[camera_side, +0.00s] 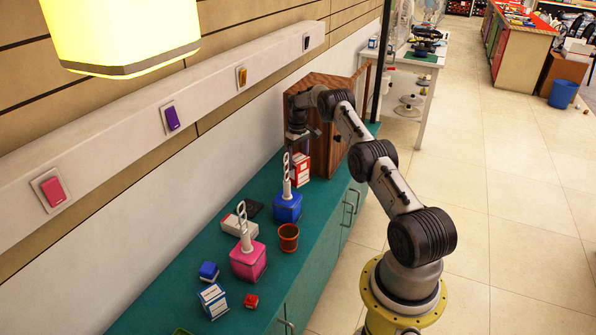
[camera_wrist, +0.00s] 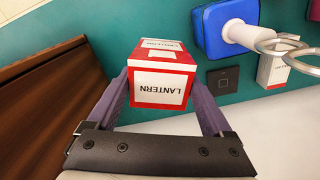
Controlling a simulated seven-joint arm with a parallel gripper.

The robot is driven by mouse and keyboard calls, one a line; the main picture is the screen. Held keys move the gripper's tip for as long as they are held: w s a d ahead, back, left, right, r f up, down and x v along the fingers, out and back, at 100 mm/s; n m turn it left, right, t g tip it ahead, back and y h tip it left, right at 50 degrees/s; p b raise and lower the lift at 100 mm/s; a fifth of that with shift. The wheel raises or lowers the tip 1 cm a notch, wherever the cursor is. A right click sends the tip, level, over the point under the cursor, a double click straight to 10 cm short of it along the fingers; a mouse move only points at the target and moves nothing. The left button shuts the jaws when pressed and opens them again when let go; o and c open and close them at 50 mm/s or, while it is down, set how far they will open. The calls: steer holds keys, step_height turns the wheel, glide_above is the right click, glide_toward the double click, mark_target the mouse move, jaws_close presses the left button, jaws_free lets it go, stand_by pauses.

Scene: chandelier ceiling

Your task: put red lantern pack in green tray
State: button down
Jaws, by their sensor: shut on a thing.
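The red lantern pack (camera_wrist: 163,75) is a red and white box with LANTERN printed on it. It sits between the two purple fingers of my gripper (camera_wrist: 163,103), which is shut on it. In the side view the red and white pack (camera_side: 301,169) is at the far end of the counter, beside the wooden cabinet, under my gripper (camera_side: 299,143). I cannot tell whether it touches the counter. A small green edge (camera_side: 181,332) at the bottom of the side view may be the green tray; most of it is out of frame.
A blue canister (camera_side: 288,208) and a pink one (camera_side: 248,262), both with tall looped tops, stand along the teal counter. A brown pot (camera_side: 289,237), white boxes and small blue and red boxes lie nearby. The wooden cabinet (camera_side: 325,150) is close to my gripper.

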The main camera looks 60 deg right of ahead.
step_height(320, 180, up, 2)
steer(key=shift+r, duration=0.1)
steer(key=shift+w, duration=0.1)
steer(key=w+a+r+n, duration=0.1)
steer(key=w+a+n, duration=0.3)
steer(key=a, duration=0.6)
steer(key=w+a+r+n, duration=0.1)
steer(key=w+a, duration=0.4)
steer(key=a, duration=0.4)
steer(key=a+n, duration=0.6)
steer(key=a, duration=1.5)
steer(key=s+a+r+n, duration=0.1)
steer(key=s+a+n, duration=0.25)
steer(key=a, duration=0.55)
steer(key=s+a+n, duration=0.2)
steer(key=s+a, duration=0.2)
steer(key=a, duration=0.4)
steer(key=s+a+n, duration=0.6)
steer(key=s+a, duration=0.5)
steer(key=s, duration=0.4)
steer(key=w+a+f, duration=0.8)
steer(key=w+f, duration=0.3)
steer(key=f, duration=0.1)
steer(key=shift+w+f, duration=0.2)
